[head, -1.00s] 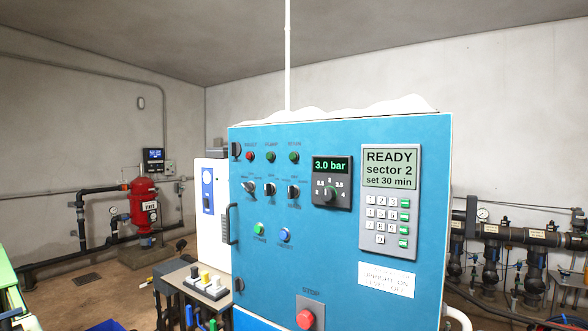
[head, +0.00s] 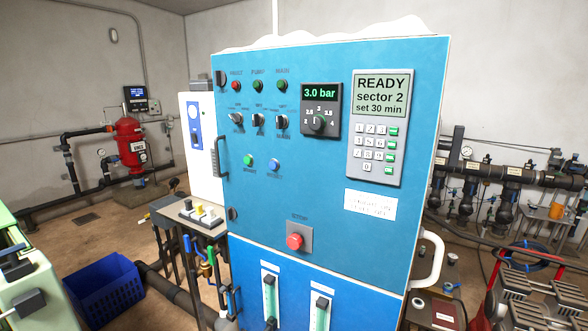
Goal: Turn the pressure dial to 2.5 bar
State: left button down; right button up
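The pressure dial (head: 319,123) is a dark round knob on a grey plate, on the upper right part of the blue control cabinet's door (head: 290,190). A scale with marks from 2 to 4 surrounds the knob. The green display (head: 320,93) above it reads 3.0 bar. Neither of my grippers shows in the head view.
A keypad panel (head: 380,127) right of the dial reads READY, sector 2, set 30 min. A red stop button (head: 295,241) sits low on the door. The cabinet's door handle (head: 220,157) projects at left. A blue crate (head: 105,287) stands on the floor at left.

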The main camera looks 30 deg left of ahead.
aim_at(317, 122)
jog(key=k+j, duration=0.1)
jog(key=j, duration=0.4)
jog(key=j+z, duration=0.1)
jog(key=j, duration=0.45)
jog(key=k+j, duration=0.15)
jog(key=j, duration=0.35)
